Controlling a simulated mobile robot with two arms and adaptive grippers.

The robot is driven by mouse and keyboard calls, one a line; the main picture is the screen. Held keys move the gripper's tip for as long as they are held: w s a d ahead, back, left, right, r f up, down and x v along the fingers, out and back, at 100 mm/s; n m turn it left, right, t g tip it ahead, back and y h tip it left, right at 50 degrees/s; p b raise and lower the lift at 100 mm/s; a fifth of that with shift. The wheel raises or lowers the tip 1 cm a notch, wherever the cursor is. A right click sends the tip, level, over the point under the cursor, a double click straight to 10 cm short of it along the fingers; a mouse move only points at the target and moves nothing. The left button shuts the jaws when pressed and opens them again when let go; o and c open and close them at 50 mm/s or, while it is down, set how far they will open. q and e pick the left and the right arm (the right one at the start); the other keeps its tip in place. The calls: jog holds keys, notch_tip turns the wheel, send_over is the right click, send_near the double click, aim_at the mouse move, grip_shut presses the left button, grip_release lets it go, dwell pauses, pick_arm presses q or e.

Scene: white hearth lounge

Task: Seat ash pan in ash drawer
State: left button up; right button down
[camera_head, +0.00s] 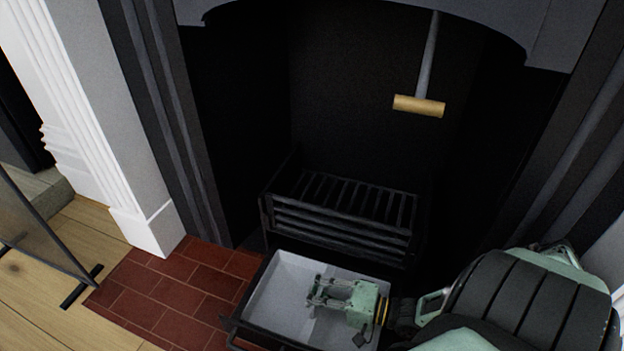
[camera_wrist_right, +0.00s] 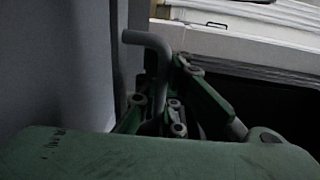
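The ash pan (camera_head: 275,290) is a pale grey, open tray in the head view. It lies within the dark frame of the ash drawer (camera_head: 262,338), which sticks out below the grate. I cannot tell whether the pan rests fully down. My right gripper (camera_head: 314,291) is over the pan, its two fingers pointing left and a small gap apart. In the right wrist view, a grey bent rod (camera_wrist_right: 151,45) shows beside the green finger links, and a pale grey surface fills the left. Whether the fingers hold anything is unclear. My left gripper is out of view.
The black grate (camera_head: 340,215) stands behind the drawer inside the dark fireplace. A wooden-headed tool (camera_head: 419,106) shows above it on the right. Red hearth tiles (camera_head: 180,295) lie clear to the left, beside the white surround (camera_head: 148,230) and a fire screen (camera_head: 35,215).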

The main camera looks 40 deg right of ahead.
jog(key=shift+f, duration=0.1)
jog(key=c, duration=1.9)
grip_release()
